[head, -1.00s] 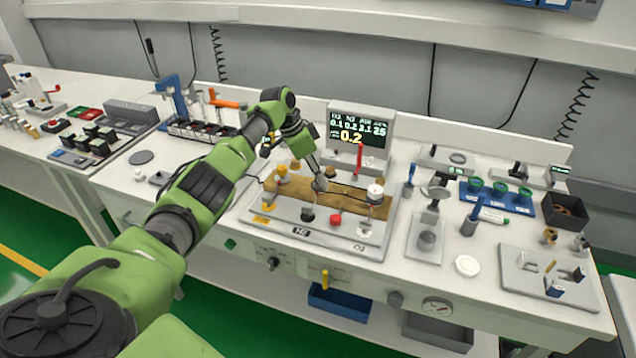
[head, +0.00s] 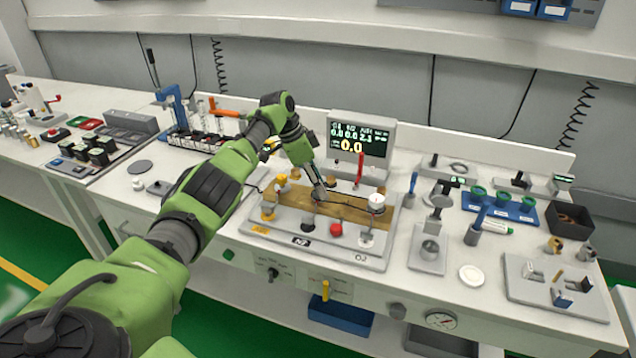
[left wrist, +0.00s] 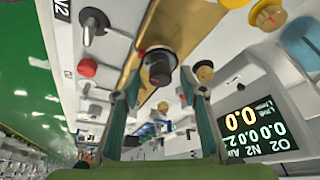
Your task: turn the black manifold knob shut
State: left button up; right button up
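The manifold (head: 285,232) stands on the bench, a pale base with a brass-coloured bar and several coloured knobs. A black knob (left wrist: 158,66) on the bar sits between the fingertips of my left gripper in the left wrist view. My left gripper (left wrist: 160,76) is open around it, with small gaps seeming to show on both sides. In the head view my left gripper (head: 318,198) reaches down to the bar and hides this knob. Another black knob (head: 308,223) is on the front row, above the N2 label. My right gripper is out of view.
A red knob (head: 336,229) and yellow knobs (head: 282,183) are close to the gripper. A white-topped knob (head: 376,203) stands at the bar's right end. Behind is a display (head: 358,140) reading 0.0. A black bin (head: 569,220) is far right.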

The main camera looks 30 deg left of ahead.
pick_arm(q)
jog(key=shift+r, duration=0.1)
jog(key=v, duration=1.1)
jog(key=shift+a+r, duration=0.15)
jog(key=shift+r, duration=0.2)
jog(key=shift+s, duration=0.1)
